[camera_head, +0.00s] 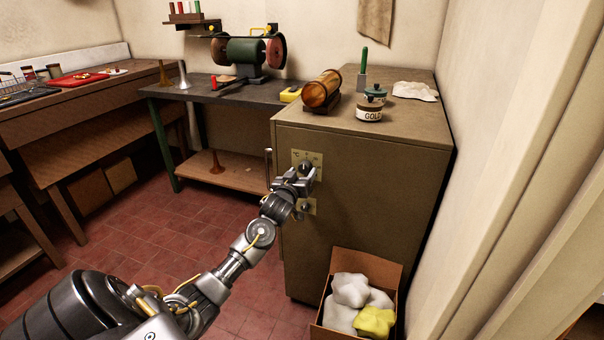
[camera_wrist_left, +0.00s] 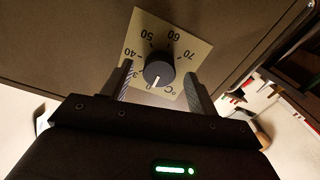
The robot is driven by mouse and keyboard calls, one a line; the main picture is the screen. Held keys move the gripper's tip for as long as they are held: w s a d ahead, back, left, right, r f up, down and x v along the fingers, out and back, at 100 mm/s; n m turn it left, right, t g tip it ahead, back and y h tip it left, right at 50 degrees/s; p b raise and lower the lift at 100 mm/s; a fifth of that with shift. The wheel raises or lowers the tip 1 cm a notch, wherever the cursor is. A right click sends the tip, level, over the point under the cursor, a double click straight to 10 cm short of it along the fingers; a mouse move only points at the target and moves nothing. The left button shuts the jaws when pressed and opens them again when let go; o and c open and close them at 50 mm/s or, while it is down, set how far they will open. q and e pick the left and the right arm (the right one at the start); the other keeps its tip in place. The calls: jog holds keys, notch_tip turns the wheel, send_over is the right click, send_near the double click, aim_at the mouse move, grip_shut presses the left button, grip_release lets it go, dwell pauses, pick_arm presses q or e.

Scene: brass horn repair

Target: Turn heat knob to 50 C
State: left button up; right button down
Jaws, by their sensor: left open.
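The heat knob (camera_wrist_left: 158,72) is a round dark dial on a pale plate (camera_wrist_left: 150,22) marked in °C from about 30 to 70. Its white mark points toward the bottom of the wrist view, off the 50. In the head view the plate (camera_head: 299,155) is on the front of the drab cabinet (camera_head: 372,190), partly hidden by my gripper. My left gripper (camera_wrist_left: 160,88) is open, with one finger on each side of the knob. Contact with the knob cannot be told. It also shows in the head view (camera_head: 304,175). My right gripper is not in view.
A second plate with a knob (camera_head: 306,207) sits just below on the cabinet front. A cardboard box (camera_head: 391,268) with cloths stands on the floor by the cabinet. A wall is close at right.

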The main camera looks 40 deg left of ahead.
pick_arm(q)
jog(key=shift+w+a, duration=0.15)
jog(key=shift+w, duration=0.25)
jog(key=shift+c, duration=0.2)
jog(key=c, duration=0.9)
jog(key=shift+c, duration=0.2)
